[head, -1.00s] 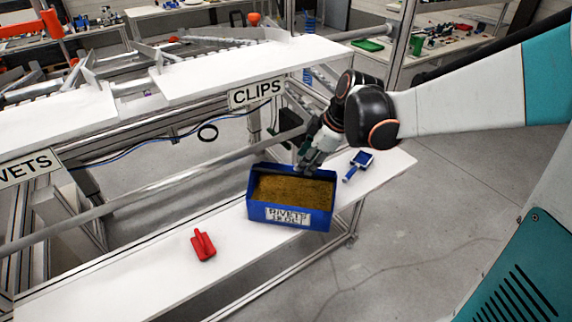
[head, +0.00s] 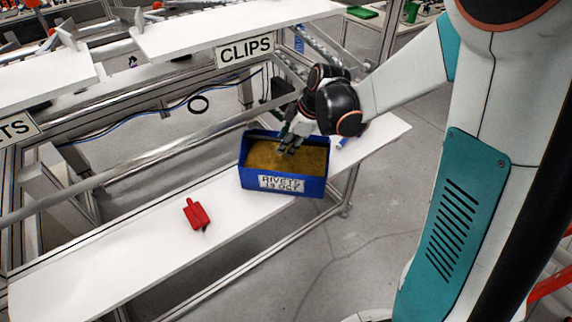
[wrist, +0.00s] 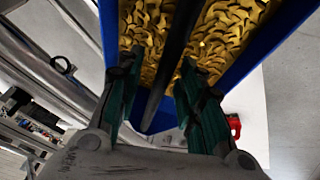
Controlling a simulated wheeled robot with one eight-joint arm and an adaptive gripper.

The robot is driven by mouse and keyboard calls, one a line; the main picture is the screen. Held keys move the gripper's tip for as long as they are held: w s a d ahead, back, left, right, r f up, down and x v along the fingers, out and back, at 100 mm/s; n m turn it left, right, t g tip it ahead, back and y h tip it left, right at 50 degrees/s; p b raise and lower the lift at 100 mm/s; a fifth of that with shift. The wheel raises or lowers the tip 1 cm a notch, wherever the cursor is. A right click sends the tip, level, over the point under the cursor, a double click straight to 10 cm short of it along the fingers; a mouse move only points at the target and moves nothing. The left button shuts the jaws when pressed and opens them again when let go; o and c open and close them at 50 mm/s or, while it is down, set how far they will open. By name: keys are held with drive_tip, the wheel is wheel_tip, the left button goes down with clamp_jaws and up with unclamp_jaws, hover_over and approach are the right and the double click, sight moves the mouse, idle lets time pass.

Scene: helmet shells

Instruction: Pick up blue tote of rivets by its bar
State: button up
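The blue tote (head: 243,178) stands on the white lower shelf, filled with golden-brown rivets (head: 265,155) and labelled RIVETS on its front. In the wrist view its blue wall (wrist: 262,48) and the curved brass-coloured pieces show close up. A dark bar (wrist: 178,40) runs across the tote's opening. My gripper (head: 290,146) reaches down over the tote's back part. In the wrist view my gripper (wrist: 159,68) is open, its green-padded fingers on either side of the bar with gaps visible. The head view does not show the bar clearly.
A red scoop-like tool (head: 196,213) lies on the shelf (head: 120,255) left of the tote. A blue-and-white tool (head: 343,142) is mostly hidden behind my arm. A metal rail (head: 150,157) and the upper CLIPS shelf (head: 230,25) stand behind.

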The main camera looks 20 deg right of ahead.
drive_tip(key=shift+c, duration=0.4)
clamp_jaws()
drive_tip(key=shift+r, duration=0.1)
